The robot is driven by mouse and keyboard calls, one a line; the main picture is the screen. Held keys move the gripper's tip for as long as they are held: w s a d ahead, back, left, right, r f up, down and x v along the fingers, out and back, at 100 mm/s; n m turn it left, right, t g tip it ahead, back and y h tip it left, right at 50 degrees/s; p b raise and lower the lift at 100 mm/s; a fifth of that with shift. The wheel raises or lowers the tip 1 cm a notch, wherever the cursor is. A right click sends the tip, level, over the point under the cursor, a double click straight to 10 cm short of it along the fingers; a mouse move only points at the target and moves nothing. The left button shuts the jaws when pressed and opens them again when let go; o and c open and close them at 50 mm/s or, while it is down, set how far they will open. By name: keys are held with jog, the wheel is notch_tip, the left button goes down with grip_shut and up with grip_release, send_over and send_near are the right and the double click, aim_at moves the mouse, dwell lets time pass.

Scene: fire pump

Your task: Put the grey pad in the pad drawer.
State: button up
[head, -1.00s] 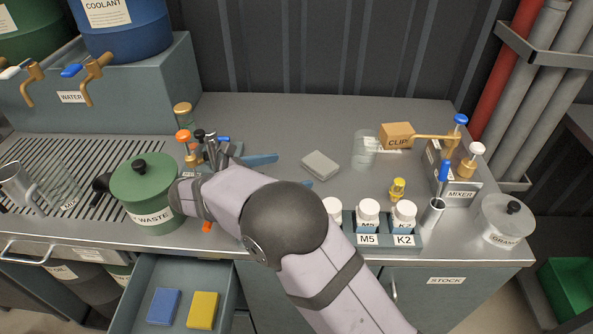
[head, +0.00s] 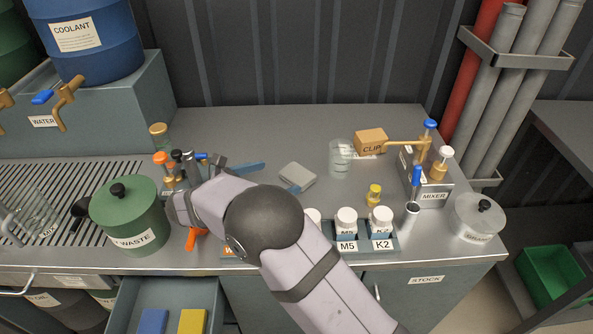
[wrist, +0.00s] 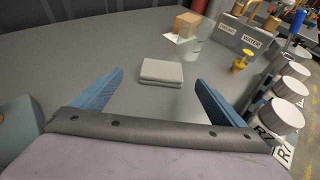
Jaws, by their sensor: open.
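The grey pad (head: 298,176) lies flat on the grey worktop, behind my arm in the head view. In the wrist view the grey pad (wrist: 161,73) lies ahead of and between my two blue fingers. My gripper (head: 268,179) is open and empty, its fingertips (wrist: 158,78) apart from each other and short of the pad. The pad drawer (head: 141,291) is pulled open below the bench front at lower left. A blue pad (head: 153,321) and a yellow pad (head: 193,321) lie in it.
A bottle rack (head: 358,244) stands at the bench front, right of my arm. A glass beaker (head: 340,158), yellow-capped vial (head: 374,194) and CLIP box (head: 370,142) stand right of the pad. The green waste pot (head: 130,217) stands left. Worktop behind the pad is clear.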

jog(key=shift+x, duration=1.25)
jog(key=shift+d+p+x, duration=0.25)
jog(key=shift+p+x, duration=1.05)
jog(key=shift+x, duration=1.7)
jog(key=shift+w+d+f, duration=0.2)
jog(key=shift+d, duration=0.1)
jog(key=c, duration=1.2)
jog(key=shift+r, duration=0.1)
notch_tip(320, 180, up, 10)
jog(key=b, duration=0.2)
notch_tip(320, 180, up, 6)
jog(key=p, duration=0.6)
send_over(301, 170)
jog(key=s+a, duration=0.1)
jog(key=shift+s, duration=0.15)
